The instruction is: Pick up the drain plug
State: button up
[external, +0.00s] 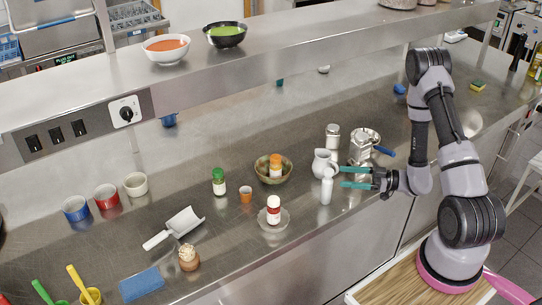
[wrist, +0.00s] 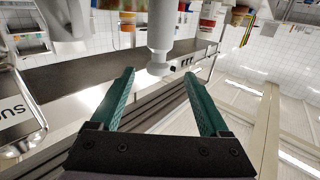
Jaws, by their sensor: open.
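I cannot make out a drain plug for certain in either view. My gripper (external: 342,176) is open and empty, low over the counter at right of centre, with its teal fingers pointing left. In the wrist view the two fingers (wrist: 158,80) are spread wide with nothing gripped between them. A white bottle (external: 326,190) stands upright just by the fingertips. It also shows in the wrist view (wrist: 160,32), upside down, ahead of the gap between the fingers. Whether a finger touches it I cannot tell.
A white pitcher (external: 321,160), a salt shaker (external: 333,137) and a metal pot (external: 362,147) stand close around my gripper. A steel shelf (external: 300,38) overhangs the back. Front-centre counter is mostly clear.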

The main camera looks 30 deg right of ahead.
aim_at(327, 187)
jog(key=x, duration=0.9)
jog(key=shift+w+r, duration=0.35)
jog(key=shift+w, duration=0.05)
jog(key=shift+a, duration=0.1)
grip_shut()
